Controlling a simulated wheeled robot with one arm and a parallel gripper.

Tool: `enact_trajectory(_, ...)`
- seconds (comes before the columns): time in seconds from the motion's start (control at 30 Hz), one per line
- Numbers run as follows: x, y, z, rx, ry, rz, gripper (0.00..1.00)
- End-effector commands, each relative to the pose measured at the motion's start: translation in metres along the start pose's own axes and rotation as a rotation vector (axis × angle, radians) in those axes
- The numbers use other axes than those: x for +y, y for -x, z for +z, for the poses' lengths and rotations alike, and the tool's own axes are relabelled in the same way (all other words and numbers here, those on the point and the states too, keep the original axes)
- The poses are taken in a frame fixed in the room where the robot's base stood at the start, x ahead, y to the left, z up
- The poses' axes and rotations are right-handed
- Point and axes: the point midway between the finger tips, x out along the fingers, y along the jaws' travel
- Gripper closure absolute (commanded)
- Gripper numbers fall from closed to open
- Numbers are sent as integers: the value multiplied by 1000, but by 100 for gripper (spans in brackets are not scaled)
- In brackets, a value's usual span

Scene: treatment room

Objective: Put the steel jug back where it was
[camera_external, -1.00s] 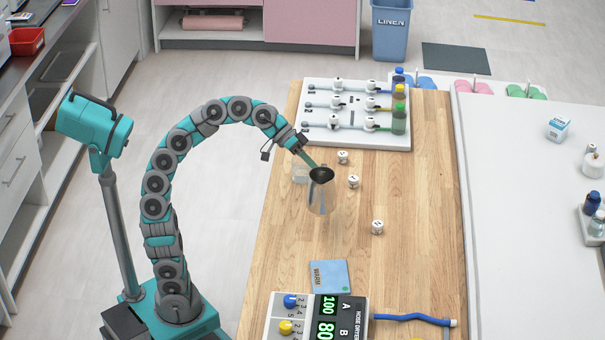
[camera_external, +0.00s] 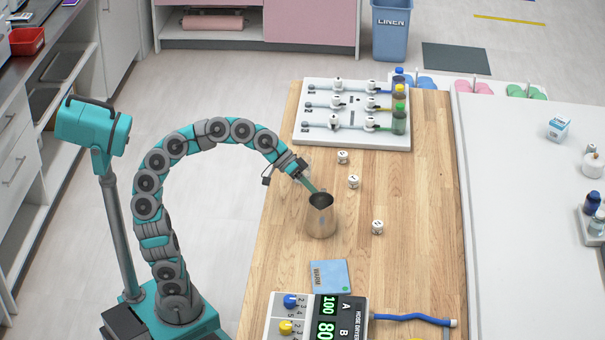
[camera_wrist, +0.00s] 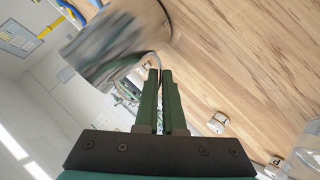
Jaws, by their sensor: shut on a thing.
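The steel jug (camera_external: 321,220) looks upright over the wooden table, in front of the valve board and left of the small white dice-like blocks. I cannot tell whether its base touches the wood. My gripper (camera_external: 313,188) reaches down to its rim from the upper left. In the wrist view the jug (camera_wrist: 108,45) is large and blurred at the upper left. The closed fingers of my gripper (camera_wrist: 160,73) meet its thin handle; the exact contact is partly hidden.
A blue card marked WARM (camera_external: 329,276) lies in front of the jug, and the hose dryer box (camera_external: 325,318) stands nearer. Numbered white blocks (camera_external: 353,181) lie to the right. A clear container (camera_wrist: 305,152) shows at the wrist view's lower right. The table's right half is mostly clear.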

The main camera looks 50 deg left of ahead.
Motion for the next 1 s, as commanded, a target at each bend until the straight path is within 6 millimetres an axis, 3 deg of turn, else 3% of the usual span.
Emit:
enact_trajectory(0.33, -2, -1, 2, 2, 0, 1, 100)
enact_trajectory(0.37, -2, -1, 1, 2, -1, 0, 91)
enact_trajectory(0.6, -1, -1, 1, 2, -1, 0, 64)
enact_trajectory(0.87, -1, 0, 1, 2, -1, 0, 64)
enact_trajectory(1.0, -1, 10, 0, 5, 0, 0, 64)
